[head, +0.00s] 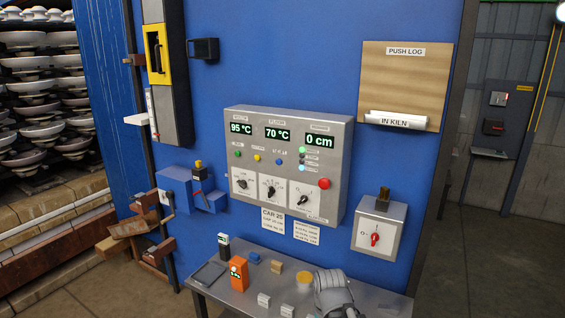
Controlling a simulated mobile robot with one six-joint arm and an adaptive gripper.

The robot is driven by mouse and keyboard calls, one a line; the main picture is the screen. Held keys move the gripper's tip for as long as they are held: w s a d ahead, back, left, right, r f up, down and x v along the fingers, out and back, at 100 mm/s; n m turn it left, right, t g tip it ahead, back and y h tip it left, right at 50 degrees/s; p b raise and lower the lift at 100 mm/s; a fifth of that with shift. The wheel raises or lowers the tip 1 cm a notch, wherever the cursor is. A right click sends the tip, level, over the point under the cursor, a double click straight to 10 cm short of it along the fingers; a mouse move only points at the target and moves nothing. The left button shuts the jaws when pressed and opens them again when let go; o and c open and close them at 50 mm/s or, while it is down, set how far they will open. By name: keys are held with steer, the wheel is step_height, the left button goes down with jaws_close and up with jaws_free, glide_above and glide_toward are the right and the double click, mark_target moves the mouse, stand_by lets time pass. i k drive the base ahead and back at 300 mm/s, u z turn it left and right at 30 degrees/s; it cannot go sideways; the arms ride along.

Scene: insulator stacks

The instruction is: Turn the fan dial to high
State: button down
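The grey control panel (338,140) is mounted on the blue wall. Three black dials sit along its lower edge: a left dial (242,184), a middle dial (270,190) and a right dial (304,200). Their labels are too small to read, so I cannot tell which is the fan dial or its exact setting. The displays above read 95 °C, 70 °C and 0 cm. No gripper that I can make out is in view, and nothing touches the dials.
A red button (324,183) is right of the dials. A separate box (391,213) with a red knob (375,238) hangs lower right. A metal table (215,292) below holds an orange device (238,274) and small items. Stacked insulators (40,130) stand left.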

mark_target(242, 184)
steer(key=k, duration=1.3)
steer(key=u, duration=0.2)
steer(key=i, duration=0.35)
steer(key=u, duration=0.65)
steer(key=i, duration=1.6)
steer(key=z, duration=0.8)
